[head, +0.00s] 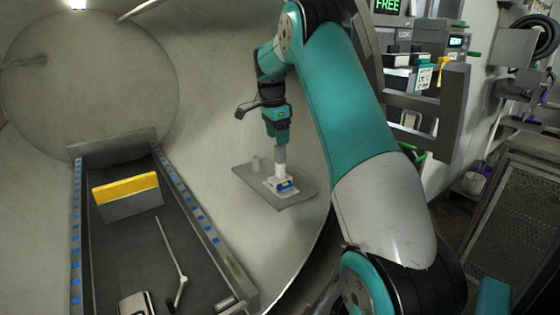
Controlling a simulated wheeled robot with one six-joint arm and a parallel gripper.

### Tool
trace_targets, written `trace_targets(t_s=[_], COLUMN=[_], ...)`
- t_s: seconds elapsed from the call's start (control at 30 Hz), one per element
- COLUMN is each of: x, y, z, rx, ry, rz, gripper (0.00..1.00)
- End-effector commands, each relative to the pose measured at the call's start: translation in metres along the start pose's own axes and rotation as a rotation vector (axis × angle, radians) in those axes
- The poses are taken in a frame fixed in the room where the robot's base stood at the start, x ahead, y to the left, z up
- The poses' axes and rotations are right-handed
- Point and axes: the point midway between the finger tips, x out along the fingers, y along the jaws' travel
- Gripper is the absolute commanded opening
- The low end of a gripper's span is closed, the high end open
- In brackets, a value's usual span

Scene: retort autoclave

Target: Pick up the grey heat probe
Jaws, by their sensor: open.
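A long dark tray (103,245) with blue-marked rails lies at the left. In it are a grey block with a yellow top (127,190), a thin jointed rod (172,252) and a metal object (136,304). Equipment shelves and a mesh cabinet (520,220) stand outside on the right.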

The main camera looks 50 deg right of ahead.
Motion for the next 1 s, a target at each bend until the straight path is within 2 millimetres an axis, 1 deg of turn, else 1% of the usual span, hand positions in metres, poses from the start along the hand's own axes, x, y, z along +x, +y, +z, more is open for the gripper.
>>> trace_targets(t_s=[0.03, 0.23, 0.43, 0.57, 0.77, 0.87, 0.9, 0.97, 1.0], x=[0.007, 0.029, 0.059, 0.068, 0.068, 0.068, 0.068, 0.068, 0.068], y=[0.0, 0.002, 0.003, 0.003, 0.003, 0.003, 0.003, 0.003, 0.003], z=[-0.001, -0.001, -0.001, -0.001, -0.001, -0.001, -0.001, -0.001, -0.001], rx=[0.007, 0.004, 0.001, 0.0, -0.001, -0.001, -0.001, -0.001, -0.001], ry=[0.0, 0.0, -0.001, -0.001, -0.001, -0.001, -0.001, -0.001, -0.001], rz=[0.004, 0.004, 0.002, 0.0, -0.001, -0.001, -0.001, -0.001, -0.001], gripper=[0.62, 0.62, 0.62, 0.62, 0.62, 0.42, 0.33, 0.19, 0.1])
